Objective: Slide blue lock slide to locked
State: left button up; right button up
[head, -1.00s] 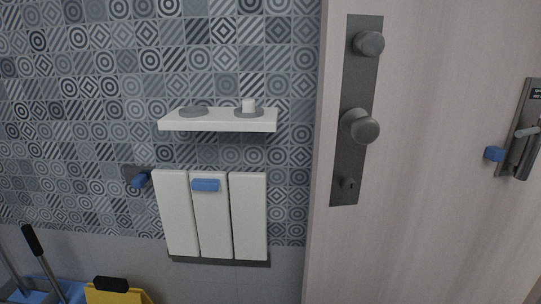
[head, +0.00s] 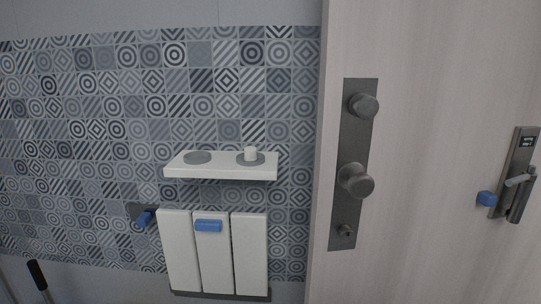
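Several blue parts show in the head view, and I cannot tell for sure which is the lock slide. A blue block (head: 486,199) sits at the left side of the dark lock unit (head: 517,170) on the door at the far right. A blue bar (head: 209,225) sits on the upper part of the middle white panel (head: 214,259). A blue knob (head: 145,218) sticks out from a dark wall plate left of the panels. Neither of my grippers is in view.
A white shelf (head: 221,172) juts from the tiled wall, bearing a grey disc (head: 197,157) and a small white cylinder (head: 250,154). The pale door (head: 430,120) carries a dark plate (head: 345,216) with two round knobs. A dark handle (head: 38,275) stands at lower left.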

aim_at(487, 198)
jog(key=z, duration=1.3)
jog(key=k, duration=0.6)
jog(key=z, duration=0.8)
jog(key=i, duration=0.6)
jog(key=z, duration=0.7)
jog(key=i, duration=0.9)
jog(key=u, duration=0.25)
